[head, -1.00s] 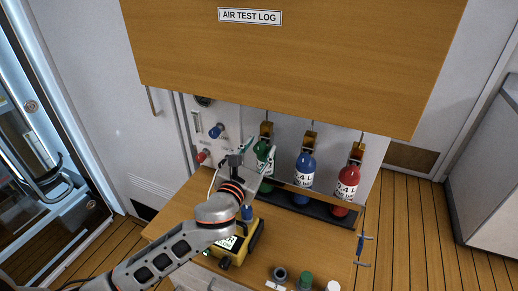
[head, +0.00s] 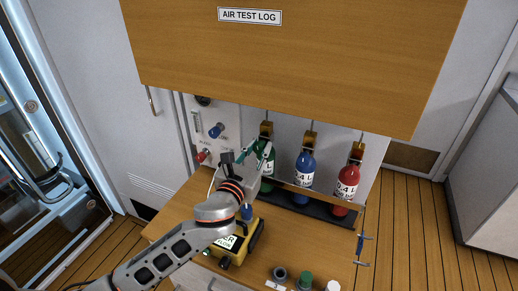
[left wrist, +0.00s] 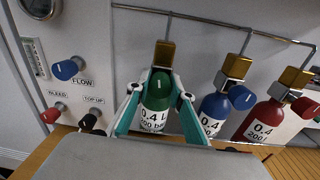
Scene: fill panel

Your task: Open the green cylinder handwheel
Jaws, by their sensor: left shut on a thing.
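The green cylinder (left wrist: 155,116) stands upright in the rack on the panel, under a brass valve block (left wrist: 165,54). Its green round handwheel (left wrist: 159,83) with a white mark faces the left wrist camera. My left gripper (left wrist: 158,88) has one finger on each side of the handwheel and is shut on it. In the head view the left gripper (head: 257,154) partly covers the green cylinder (head: 268,171), and the handwheel is hidden there. My right gripper is in neither view.
A blue cylinder (head: 304,172) and a red cylinder (head: 347,184) stand to the right. FLOW (left wrist: 66,69), BLEED (left wrist: 51,113) and TOP-UP (left wrist: 89,124) knobs are on the left. A yellow device (head: 252,240) sits on the wooden bench below. A wooden AIR TEST LOG board (head: 300,70) hangs above.

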